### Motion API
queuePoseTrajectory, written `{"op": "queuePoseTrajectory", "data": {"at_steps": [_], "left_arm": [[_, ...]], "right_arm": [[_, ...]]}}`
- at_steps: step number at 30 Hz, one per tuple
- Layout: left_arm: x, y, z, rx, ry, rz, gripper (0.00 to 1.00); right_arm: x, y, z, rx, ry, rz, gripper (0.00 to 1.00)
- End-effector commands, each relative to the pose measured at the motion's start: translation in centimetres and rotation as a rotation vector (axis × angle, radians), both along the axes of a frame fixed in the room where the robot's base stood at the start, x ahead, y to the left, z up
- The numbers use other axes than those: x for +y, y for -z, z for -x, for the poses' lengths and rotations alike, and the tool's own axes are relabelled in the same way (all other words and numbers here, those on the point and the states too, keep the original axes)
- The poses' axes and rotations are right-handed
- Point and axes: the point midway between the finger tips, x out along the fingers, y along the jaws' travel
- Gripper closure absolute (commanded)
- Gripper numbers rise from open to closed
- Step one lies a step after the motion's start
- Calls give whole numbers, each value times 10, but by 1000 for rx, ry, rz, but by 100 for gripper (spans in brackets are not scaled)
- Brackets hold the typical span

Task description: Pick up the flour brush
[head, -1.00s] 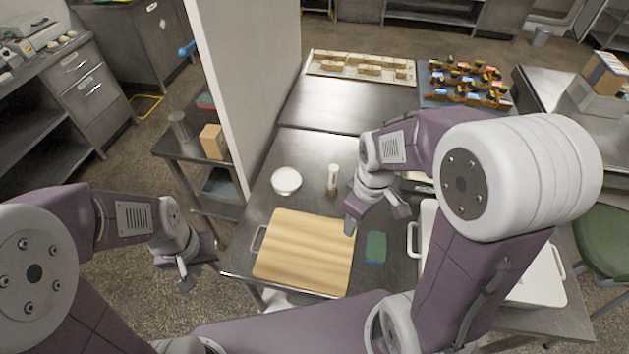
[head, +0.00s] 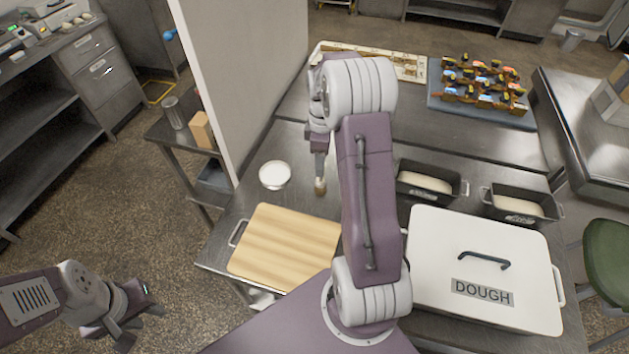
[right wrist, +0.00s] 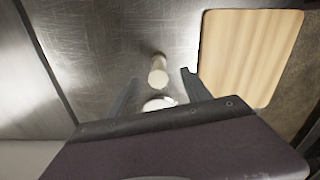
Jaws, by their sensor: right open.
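The flour brush (head: 320,187) stands upright on the steel table, mostly hidden behind my right arm in the head view. In the right wrist view the pale, round-handled brush (right wrist: 158,72) shows between the two fingers of my right gripper (right wrist: 159,78). These fingers are open, with a gap on both sides of the brush. In the head view my right gripper (head: 320,160) is partly hidden by its own arm, right above the brush. My left gripper (head: 136,320) is open and empty over the floor, left of the table.
A white bowl (head: 275,175) stands left of the brush. A wooden board (head: 285,247) lies in front of it. Right are two dough tins (head: 428,184) and a white DOUGH box (head: 485,245). A pale partition (head: 240,75) rises at the table's left edge.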

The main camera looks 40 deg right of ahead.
Motion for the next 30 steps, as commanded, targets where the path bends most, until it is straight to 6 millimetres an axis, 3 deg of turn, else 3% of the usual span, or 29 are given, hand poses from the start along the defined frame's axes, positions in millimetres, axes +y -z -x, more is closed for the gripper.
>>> {"op": "queuePoseTrajectory", "data": {"at_steps": [9, 14, 21, 30], "left_arm": [[0, -5, 0, 0, 0, 0, 67], [0, -6, 0, 0, 0, 0, 67], [0, -15, 0, 0, 0, 0, 67], [0, -15, 0, 0, 0, 0, 67]], "right_arm": [[1, 35, 0, 1, 0, -1, 43], [1, 42, -1, 0, -1, 0, 43], [0, 82, -3, 3, -1, -1, 43], [-1, 90, -4, -1, -1, 0, 46]]}}
